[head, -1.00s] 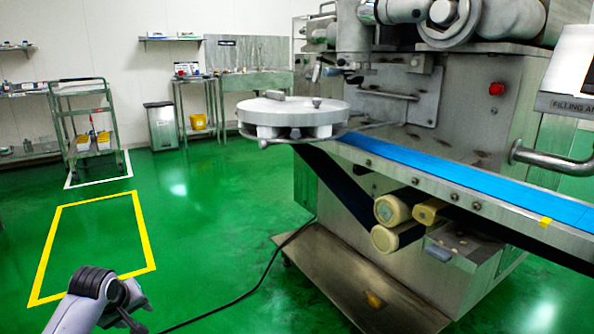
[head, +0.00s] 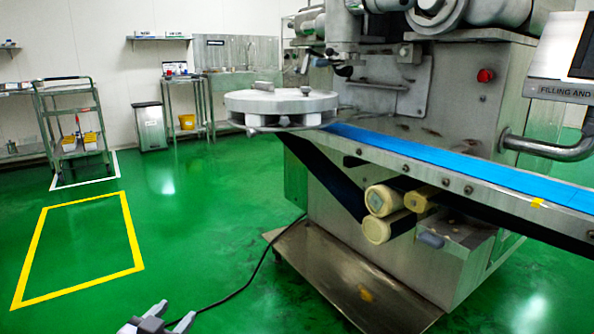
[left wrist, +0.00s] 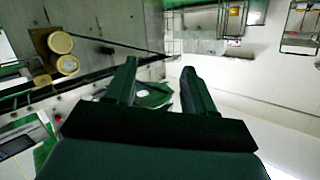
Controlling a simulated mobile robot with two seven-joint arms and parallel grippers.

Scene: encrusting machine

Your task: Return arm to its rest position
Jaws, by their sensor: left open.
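My left gripper (head: 163,322) shows at the bottom edge of the head view, low over the green floor, left of the machine's base. Its two fingers are apart with nothing between them. The left wrist view shows the same open fingers (left wrist: 160,88) from behind. The rest of the left arm is cut off by the frame. My right gripper is not in either view. The encrusting machine (head: 400,170) fills the right side of the head view, with a round metal turntable (head: 280,103) and a blue conveyor belt (head: 450,162).
A metal base plate (head: 350,285) and a black cable (head: 245,285) lie on the floor near the gripper. A yellow floor outline (head: 133,235) is at left, empty inside. A cart (head: 75,125) and a bin (head: 150,127) stand farther back. Open floor lies at left.

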